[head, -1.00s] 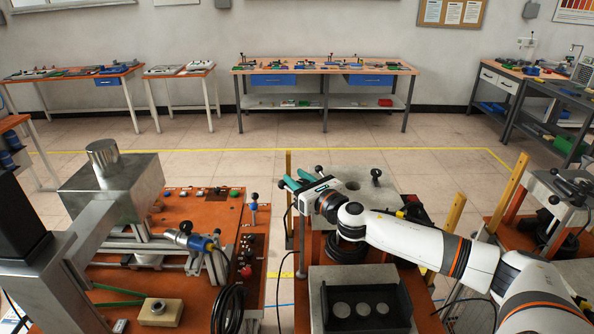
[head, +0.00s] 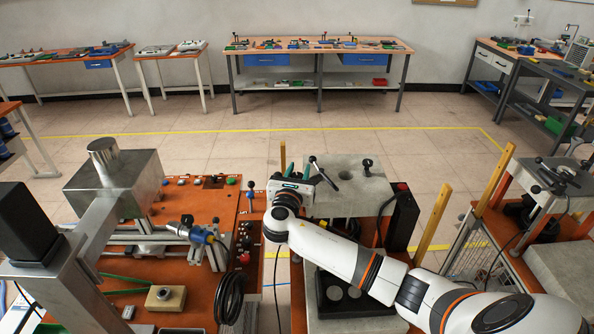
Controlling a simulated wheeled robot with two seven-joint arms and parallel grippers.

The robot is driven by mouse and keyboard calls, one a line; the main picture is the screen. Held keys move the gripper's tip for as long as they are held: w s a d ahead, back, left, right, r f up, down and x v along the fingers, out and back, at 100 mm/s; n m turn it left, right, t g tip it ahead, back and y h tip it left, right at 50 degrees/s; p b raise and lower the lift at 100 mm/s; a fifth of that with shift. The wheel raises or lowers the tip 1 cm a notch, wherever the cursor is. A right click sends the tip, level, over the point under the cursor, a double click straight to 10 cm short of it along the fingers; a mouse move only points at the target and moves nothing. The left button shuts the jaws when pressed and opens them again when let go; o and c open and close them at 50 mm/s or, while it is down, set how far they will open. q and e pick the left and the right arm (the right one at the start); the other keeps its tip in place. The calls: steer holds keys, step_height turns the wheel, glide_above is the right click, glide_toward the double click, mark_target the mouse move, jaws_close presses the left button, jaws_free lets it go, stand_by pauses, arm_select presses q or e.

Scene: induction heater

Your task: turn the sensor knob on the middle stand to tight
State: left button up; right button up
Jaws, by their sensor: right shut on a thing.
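The middle stand has a grey block top (head: 352,195) with a round hole. A black bar handle (head: 325,173) with ball ends lies slanted at its left side. A smaller black knob (head: 367,164) stands upright on its right side. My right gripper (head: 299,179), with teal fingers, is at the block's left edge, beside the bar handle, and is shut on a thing. I take that thing to be the sensor knob; the gripper hides it, and its contact with the bar handle cannot be made out. My left gripper is not in view.
An orange bench (head: 215,280) with a metal press (head: 115,180) and a coiled black cable (head: 229,297) stands left. Wooden posts (head: 435,218) and another stand (head: 550,190) are to the right. The floor behind is clear up to the far tables.

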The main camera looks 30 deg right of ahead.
steer(key=shift+m+g+h, duration=0.6)
steer(key=shift+g, duration=0.1)
steer(key=shift+s+d, duration=0.1)
steer(key=o, duration=1)
steer(key=shift+c, duration=0.2)
steer(key=shift+s+a+f, duration=0.1)
steer(key=shift+s+a, duration=0.15)
steer(key=shift+a, duration=0.2)
steer(key=b+v, duration=0.3)
steer(key=v, duration=0.8)
steer(key=shift+b, duration=0.35)
